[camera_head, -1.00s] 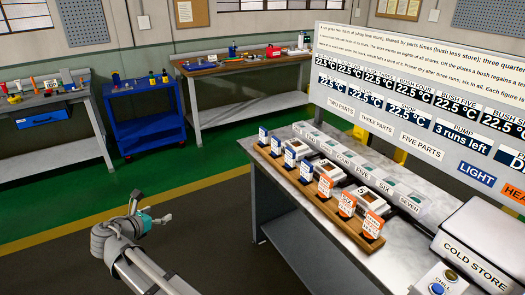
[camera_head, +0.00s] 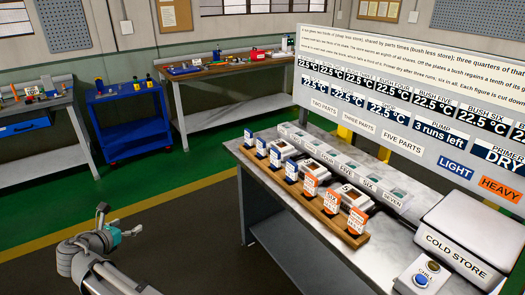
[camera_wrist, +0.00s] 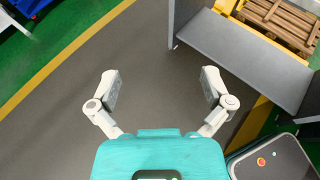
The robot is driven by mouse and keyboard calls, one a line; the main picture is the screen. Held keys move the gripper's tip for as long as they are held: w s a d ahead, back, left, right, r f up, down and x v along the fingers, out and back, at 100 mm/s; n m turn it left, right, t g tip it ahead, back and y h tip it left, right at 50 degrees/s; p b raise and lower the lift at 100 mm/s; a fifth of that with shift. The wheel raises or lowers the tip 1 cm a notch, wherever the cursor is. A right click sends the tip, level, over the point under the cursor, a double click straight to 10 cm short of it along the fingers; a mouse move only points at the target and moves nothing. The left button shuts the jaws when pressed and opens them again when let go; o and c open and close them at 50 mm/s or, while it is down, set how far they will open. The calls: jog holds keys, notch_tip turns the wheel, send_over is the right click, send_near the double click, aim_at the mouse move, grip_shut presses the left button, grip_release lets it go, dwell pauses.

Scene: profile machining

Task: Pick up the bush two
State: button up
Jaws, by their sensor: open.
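I cannot pick out bush two for certain. A wooden rack (camera_head: 330,230) on the steel bench holds a row of upright labelled pieces, blue ones (camera_head: 276,156) toward the far end and orange ones (camera_head: 331,201) toward the near end; their small print is unreadable. My gripper (camera_head: 119,221) is off to the left of the bench, over the floor, well apart from the rack. In the wrist view my gripper (camera_wrist: 161,84) is open and empty.
White box-like units (camera_head: 357,197) stand between rack and strip. The COLD STORE box (camera_head: 465,232) and a CHILL button box (camera_head: 422,279) sit at the bench's near right. A large sign board (camera_head: 420,80) rises behind. A blue cart (camera_head: 125,118) stands far left; the floor between is clear.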

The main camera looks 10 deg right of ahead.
dwell(0.3)
jog(key=w+d+f+m+g, duration=0.1)
jog(key=d+f+m+g, duration=0.3)
jog(key=d, duration=0.5)
jog(key=w+d+f+m+g, duration=0.1)
jog(key=d+m, duration=0.5)
jog(key=d, duration=0.4)
jog(key=w+d+f+m+g, duration=0.1)
jog(key=d+f+m+g, duration=0.3)
jog(key=d, duration=0.5)
jog(key=s+d+f+m+g+y, duration=0.1)
jog(key=s+d+m+y, duration=0.1)
jog(key=s+d+m, duration=0.3)
jog(key=s+d+f+m+g+y, duration=0.1)
jog(key=s+d+m+g+y, duration=0.1)
jog(key=d+m, duration=1)
jog(key=shift+s+d+f+m+g+y, duration=0.3)
jog(key=shift+s+d+y, duration=0.2)
jog(key=shift+s+d, duration=0.9)
jog(key=shift+w, duration=0.1)
